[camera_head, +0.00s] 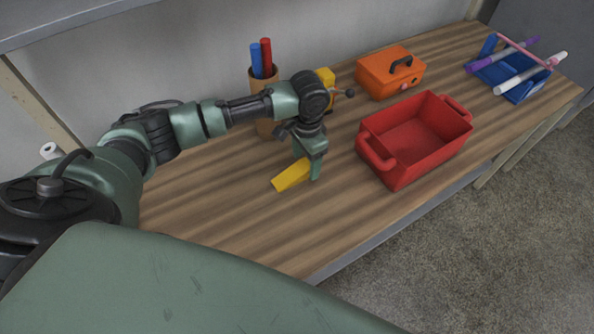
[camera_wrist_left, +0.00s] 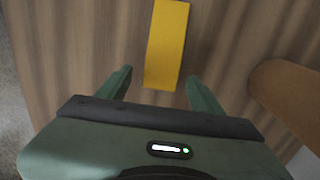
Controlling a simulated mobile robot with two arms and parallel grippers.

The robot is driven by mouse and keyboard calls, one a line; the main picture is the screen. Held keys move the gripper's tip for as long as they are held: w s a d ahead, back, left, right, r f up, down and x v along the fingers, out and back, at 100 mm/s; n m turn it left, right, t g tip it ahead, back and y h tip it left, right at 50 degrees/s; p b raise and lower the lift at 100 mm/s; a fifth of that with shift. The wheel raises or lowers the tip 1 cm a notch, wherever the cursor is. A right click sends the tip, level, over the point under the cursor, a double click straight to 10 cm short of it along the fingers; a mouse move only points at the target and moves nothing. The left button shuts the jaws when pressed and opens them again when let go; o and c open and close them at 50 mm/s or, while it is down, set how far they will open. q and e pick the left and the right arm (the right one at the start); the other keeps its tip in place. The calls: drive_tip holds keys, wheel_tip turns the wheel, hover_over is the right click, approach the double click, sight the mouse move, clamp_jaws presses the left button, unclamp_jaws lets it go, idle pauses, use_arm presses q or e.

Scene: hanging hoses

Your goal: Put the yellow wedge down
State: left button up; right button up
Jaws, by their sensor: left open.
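The yellow wedge (camera_head: 290,176) lies on the wooden bench top, left of the red bin. It also shows in the left wrist view (camera_wrist_left: 167,45), its near end between my fingertips with space on both sides. My left gripper (camera_head: 312,172) points down at the wedge's right end. The left wrist view shows its two fingers (camera_wrist_left: 160,84) spread apart, with neither seen touching the wedge. My right gripper is in neither view.
The wooden bench (camera_head: 230,225) is clear in front of the wedge. A red bin (camera_head: 411,165) stands to the right, an orange case (camera_head: 391,80) behind it. A brown cup (camera_head: 262,88) holds a blue and a red stick. A blue rack (camera_head: 517,92) with markers is far right.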

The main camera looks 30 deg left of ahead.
use_arm(q)
drive_tip(key=shift+f, duration=1)
clamp_jaws()
